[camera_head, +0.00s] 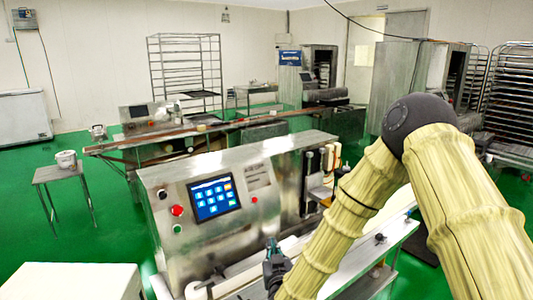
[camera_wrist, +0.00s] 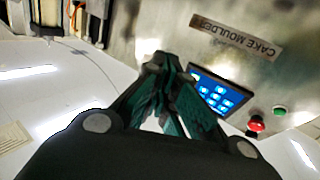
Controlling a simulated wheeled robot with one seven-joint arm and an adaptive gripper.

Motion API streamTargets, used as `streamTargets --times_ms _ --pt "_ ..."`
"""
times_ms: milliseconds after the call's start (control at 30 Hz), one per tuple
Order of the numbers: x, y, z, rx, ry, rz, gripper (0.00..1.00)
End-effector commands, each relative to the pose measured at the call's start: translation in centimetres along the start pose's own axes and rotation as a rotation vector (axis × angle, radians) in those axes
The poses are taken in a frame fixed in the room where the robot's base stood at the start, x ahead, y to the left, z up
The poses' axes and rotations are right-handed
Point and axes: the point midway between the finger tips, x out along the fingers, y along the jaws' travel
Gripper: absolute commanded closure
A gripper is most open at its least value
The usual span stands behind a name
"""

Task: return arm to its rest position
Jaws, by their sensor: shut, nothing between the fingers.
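My gripper (camera_head: 272,258) is in front of the steel encrusting machine (camera_head: 170,195), low by its front side, with my sleeved arm reaching down to it from the right. In the wrist view my gripper (camera_wrist: 165,65) has its dark green fingers brought together at the tips with nothing between them. Beyond them are the machine's blue touch screen (camera_wrist: 215,92), a red button (camera_wrist: 256,124), a green button (camera_wrist: 279,110) and a "CAKE MOULDER" label (camera_wrist: 236,36). The head view also shows the touch screen (camera_head: 213,197) and red button (camera_head: 177,210). Whether the fingers touch the machine cannot be told.
A white surface (camera_head: 70,282) lies at the lower left. A small table (camera_head: 58,173) with a white bucket (camera_head: 66,158) stands at the left. A long conveyor (camera_head: 215,128) runs behind the machine. Green floor (camera_head: 110,225) is open between the table and machine. Racks stand at the back.

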Motion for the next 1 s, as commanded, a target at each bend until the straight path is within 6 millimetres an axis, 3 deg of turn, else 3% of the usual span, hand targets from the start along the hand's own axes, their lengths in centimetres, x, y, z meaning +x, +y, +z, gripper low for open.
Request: streamTargets --times_ms 233,467,700,867,1000 --pt "-3.2 1.6 8.0 0.010 -0.177 -0.034 1.00" --pt "-9.8 3.5 18.9 0.035 -0.454 -0.074 1.00" --pt "-19.2 6.4 28.8 0.070 -0.763 -0.079 1.00" --pt "-26.5 8.6 34.0 0.095 -0.974 -0.060 1.00" --pt "-33.6 10.6 37.5 0.117 -1.161 -0.028 1.00"
